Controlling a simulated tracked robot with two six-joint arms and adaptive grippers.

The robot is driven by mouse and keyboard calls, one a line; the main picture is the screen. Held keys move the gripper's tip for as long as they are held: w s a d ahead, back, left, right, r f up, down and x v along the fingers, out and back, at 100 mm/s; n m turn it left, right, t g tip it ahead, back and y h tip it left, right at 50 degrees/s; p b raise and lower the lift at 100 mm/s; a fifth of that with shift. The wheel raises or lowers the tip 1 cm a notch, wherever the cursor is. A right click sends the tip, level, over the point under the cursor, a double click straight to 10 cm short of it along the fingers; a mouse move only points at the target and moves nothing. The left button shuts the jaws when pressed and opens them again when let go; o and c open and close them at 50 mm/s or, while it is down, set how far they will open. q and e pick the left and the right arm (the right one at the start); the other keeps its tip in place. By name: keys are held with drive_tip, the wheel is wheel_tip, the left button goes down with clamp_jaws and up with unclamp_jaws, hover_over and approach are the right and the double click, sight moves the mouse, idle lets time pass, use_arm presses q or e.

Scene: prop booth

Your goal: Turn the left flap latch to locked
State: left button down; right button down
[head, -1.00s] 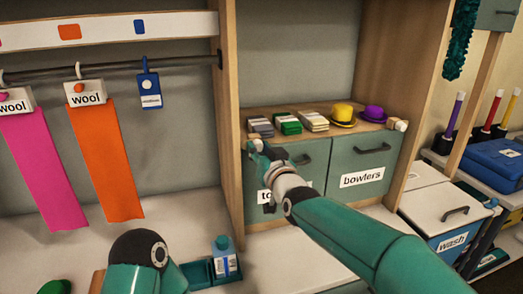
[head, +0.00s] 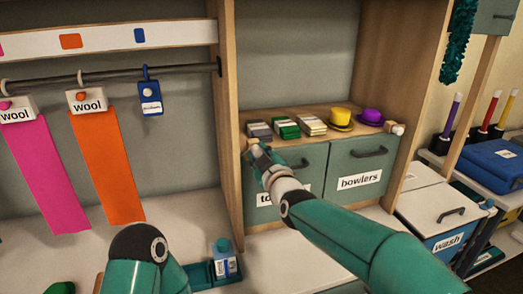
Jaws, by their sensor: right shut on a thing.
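The left flap (head: 316,165) is the grey-green front of the left compartment, its label partly covered by my right arm. The left flap latch (head: 251,142) is a small pale piece at the flap's upper left corner, mostly hidden behind my right gripper (head: 255,149). My right gripper is shut on this latch. The latch's exact angle cannot be told. Of my left arm only a link shows at the bottom; its gripper is out of view.
Stacked packets (head: 286,128), a yellow hat (head: 341,118) and a purple hat (head: 370,116) stand above. A blue bottle (head: 223,259) stands below on the counter.

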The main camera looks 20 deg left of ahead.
drive_tip(key=n+p, duration=0.1)
drive_tip(key=n, duration=0.1)
drive_tip(key=r+n+p, duration=0.1)
drive_tip(key=n+p, duration=0.1)
drive_tip(key=n, duration=0.1)
drive_tip(key=shift+f+n+h+p, duration=0.1)
drive_tip(key=shift+n+h+p, duration=0.2)
drive_tip(key=shift+n+p, duration=1.05)
drive_tip(key=shift+n+b, duration=0.3)
drive_tip(key=shift+n, duration=0.25)
drive_tip(key=c, duration=1.3)
unclamp_jaws()
drive_tip(key=o, duration=0.4)
drive_tip(key=shift+w+a+f, duration=0.1)
drive_tip(key=shift+w+f, duration=0.05)
drive_tip(key=shift+f, duration=0.05)
drive_tip(key=shift+f, duration=0.1)
drive_tip(key=v, duration=1.2)
